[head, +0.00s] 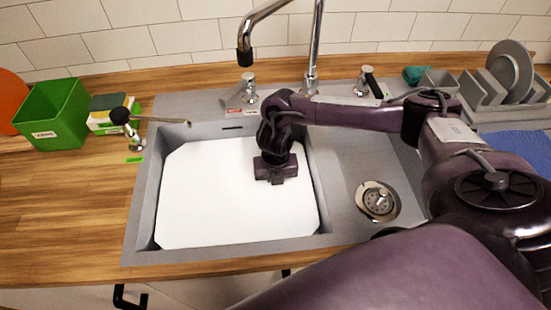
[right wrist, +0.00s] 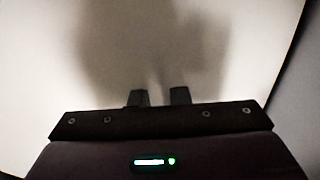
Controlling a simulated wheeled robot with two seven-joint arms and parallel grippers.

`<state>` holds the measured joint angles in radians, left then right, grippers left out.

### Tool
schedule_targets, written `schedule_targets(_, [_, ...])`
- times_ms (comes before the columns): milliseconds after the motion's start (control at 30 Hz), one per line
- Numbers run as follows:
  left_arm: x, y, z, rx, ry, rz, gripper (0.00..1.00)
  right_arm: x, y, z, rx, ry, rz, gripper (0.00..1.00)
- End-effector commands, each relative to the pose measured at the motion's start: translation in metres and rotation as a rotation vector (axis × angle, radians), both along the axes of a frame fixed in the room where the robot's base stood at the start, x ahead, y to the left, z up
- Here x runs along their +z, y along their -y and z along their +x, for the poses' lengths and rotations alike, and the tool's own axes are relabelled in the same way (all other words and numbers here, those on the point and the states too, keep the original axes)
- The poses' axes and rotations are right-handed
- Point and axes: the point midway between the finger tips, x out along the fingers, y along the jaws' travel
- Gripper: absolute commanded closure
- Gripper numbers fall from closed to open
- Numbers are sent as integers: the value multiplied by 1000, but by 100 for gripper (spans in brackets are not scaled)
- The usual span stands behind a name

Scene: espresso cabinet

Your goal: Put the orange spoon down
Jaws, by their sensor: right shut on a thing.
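My right gripper (head: 277,178) points down low over the white board (head: 205,200) in the left sink basin, right of the board's middle. In the right wrist view its two short dark fingertips (right wrist: 159,97) stand a little apart, with a blurred shadow on the pale surface ahead. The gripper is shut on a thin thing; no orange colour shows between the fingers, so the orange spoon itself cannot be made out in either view. My left gripper is not in view.
The tap (head: 312,45) rises behind the basin. A metal lever with a black knob (head: 120,116) stands at the left rim. A green bin (head: 62,112) and sponges (head: 112,103) are further left. The drain (head: 378,201) and dish rack (head: 500,85) are right. The board's left part is clear.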

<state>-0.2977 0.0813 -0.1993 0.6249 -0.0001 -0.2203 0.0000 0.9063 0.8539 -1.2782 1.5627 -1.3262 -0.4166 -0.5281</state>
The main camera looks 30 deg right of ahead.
Motion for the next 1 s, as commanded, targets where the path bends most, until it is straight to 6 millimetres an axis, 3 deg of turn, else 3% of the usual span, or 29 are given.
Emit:
schedule_targets(133, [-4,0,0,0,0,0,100,-4,0,0,0,0,0,100])
schedule_targets(167, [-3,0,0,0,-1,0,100,-3,0,0,0,0,0,82])
schedule_targets(300, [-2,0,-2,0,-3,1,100,-2,0,0,0,0,0,64])
schedule_targets(700, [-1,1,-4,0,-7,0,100,6,0,1,0,3,2,63])
schedule_targets(867, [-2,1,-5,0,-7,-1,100,33,0,1,2,5,2,63])
schedule_targets(1000, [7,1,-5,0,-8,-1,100,69,0,2,2,7,0,63])
